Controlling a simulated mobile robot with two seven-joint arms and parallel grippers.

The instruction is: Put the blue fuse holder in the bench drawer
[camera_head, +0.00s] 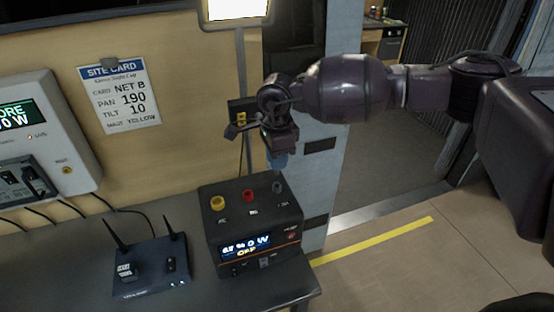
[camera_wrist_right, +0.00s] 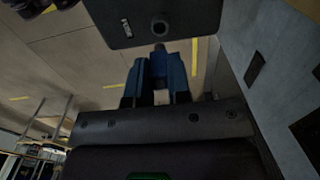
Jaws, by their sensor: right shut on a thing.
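My right gripper (camera_head: 277,155) points down above the back right of a black power box (camera_head: 250,250). In the wrist view its blue fingers (camera_wrist_right: 159,82) are shut on a small dark blue piece, the blue fuse holder (camera_wrist_right: 160,62), mostly hidden between them. The fingers and the holder are hard to tell apart in the head view. The wrist view shows the box's face with a round socket (camera_wrist_right: 159,28) and a label by it, just beyond the fingertips. The bench (camera_head: 200,285) carries the box; no drawer can be made out. My left gripper is not in view.
A router (camera_head: 150,265) with two antennas stands left of the box. A grey wall unit (camera_head: 45,130) with cables hangs at the left, beside a site card (camera_head: 120,92). Floor with a yellow strip (camera_head: 375,240) lies open to the right of the bench.

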